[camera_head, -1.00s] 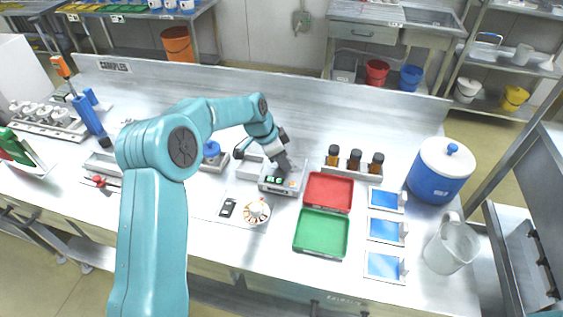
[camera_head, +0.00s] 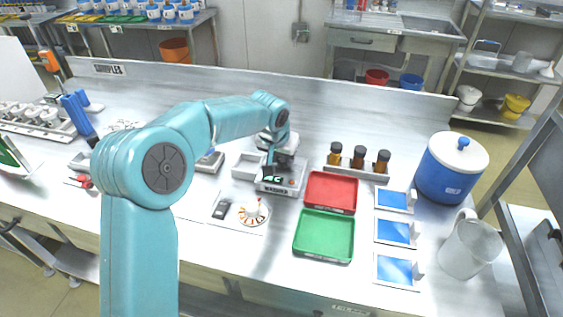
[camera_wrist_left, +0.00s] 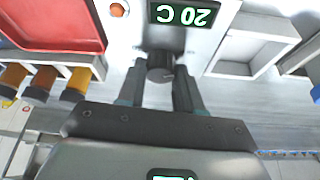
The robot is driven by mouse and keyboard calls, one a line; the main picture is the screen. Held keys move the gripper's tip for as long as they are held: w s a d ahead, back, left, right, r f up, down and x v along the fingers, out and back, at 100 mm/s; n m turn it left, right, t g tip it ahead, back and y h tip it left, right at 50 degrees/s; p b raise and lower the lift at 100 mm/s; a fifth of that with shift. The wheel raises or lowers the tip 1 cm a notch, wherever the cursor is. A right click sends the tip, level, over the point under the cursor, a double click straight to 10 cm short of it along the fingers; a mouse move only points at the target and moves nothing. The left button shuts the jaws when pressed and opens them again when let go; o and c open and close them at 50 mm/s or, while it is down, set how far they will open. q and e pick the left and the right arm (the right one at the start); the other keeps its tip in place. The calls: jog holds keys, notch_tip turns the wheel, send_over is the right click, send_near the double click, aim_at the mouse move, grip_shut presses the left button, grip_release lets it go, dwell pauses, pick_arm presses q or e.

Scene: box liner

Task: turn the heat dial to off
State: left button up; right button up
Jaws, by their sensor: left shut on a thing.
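The small white heater unit (camera_head: 290,190) stands on the bench near the middle of the head view, with a lit green display. In the wrist view its display (camera_wrist_left: 184,12) reads 20 C, upside down. The dark grey heat dial (camera_wrist_left: 160,60) sits between the two fingers of my left gripper (camera_wrist_left: 160,80), which is shut on it. In the head view my left gripper (camera_head: 277,166) is over the unit and hides the dial. My right gripper is not in view.
A red tray (camera_head: 331,192) and a green tray (camera_head: 323,236) lie just right of the unit. Brown bottles (camera_head: 359,157) stand behind the red tray.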

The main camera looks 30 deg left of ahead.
pick_arm(q)
jog(key=shift+f+n+y+b, duration=0.1)
jog(key=shift+n+y+b, duration=0.3)
jog(key=shift+n, duration=0.3)
jog(key=o, duration=1)
jog(key=shift+w, duration=0.1)
jog(key=v, duration=1.6)
jog(key=shift+w+a+r, duration=0.1)
jog(key=shift+r, duration=0.2)
